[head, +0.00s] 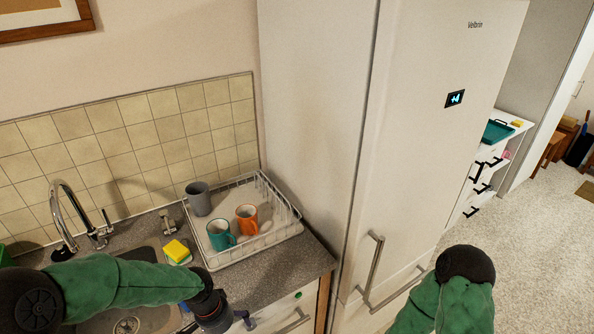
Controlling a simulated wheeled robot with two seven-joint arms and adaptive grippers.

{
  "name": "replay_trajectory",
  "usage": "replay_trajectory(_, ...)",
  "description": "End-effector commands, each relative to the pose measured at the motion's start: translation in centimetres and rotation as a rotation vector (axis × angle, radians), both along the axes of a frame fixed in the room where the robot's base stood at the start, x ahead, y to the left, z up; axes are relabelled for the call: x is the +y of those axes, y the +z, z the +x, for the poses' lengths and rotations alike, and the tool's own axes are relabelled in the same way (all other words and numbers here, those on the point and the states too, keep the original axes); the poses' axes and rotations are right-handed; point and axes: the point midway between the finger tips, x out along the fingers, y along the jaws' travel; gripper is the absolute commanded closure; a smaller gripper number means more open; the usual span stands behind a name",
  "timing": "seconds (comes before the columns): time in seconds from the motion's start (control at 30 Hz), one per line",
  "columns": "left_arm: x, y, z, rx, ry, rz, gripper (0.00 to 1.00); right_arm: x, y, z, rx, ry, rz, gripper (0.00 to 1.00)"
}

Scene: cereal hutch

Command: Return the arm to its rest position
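My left arm, in a green sleeve, reaches in from the left across the sink front in the head view. Its dark wrist end and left gripper (240,317) are low over the counter's front edge, by the drawer front. The fingers are small and partly hidden, so I cannot tell whether they are open or shut, and no held object is clear. My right arm shows only as a green sleeve with a black joint at the lower right, in front of the fridge. My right gripper is out of view.
A white dish rack (262,238) holds a grey cup (198,199), a teal mug (220,236) and an orange mug (247,219). A yellow sponge (177,250) lies beside the sink (150,318) and faucet (75,212). The tall white fridge (430,130) stands right of the counter. Open floor (530,240) lies farther right.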

Motion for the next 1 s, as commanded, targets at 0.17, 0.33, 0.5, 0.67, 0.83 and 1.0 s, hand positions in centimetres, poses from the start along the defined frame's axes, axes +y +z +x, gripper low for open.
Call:
replay_trajectory(0.17,-2.8,-6.4,-1.4,0.037,0.117,-0.082,0.0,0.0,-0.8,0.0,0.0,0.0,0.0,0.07)
replay_trajectory(0.33,-5.1,-11.8,-3.2,0.069,0.258,-0.143,0.0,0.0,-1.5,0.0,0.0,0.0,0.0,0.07)
replay_trajectory(0.5,-6.8,-16.6,-5.6,0.098,0.408,-0.177,0.0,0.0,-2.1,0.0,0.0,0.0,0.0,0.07)
replay_trajectory(0.67,-7.7,-20.4,-8.2,0.122,0.545,-0.185,0.0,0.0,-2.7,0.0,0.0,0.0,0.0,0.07)
replay_trajectory(0.83,-8.1,-22.7,-10.1,0.133,0.641,-0.178,0.0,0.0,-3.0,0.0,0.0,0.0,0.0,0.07)
replay_trajectory(1.0,-8.1,-23.0,-10.4,0.133,0.657,-0.176,0.0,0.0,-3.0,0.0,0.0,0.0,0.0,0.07)
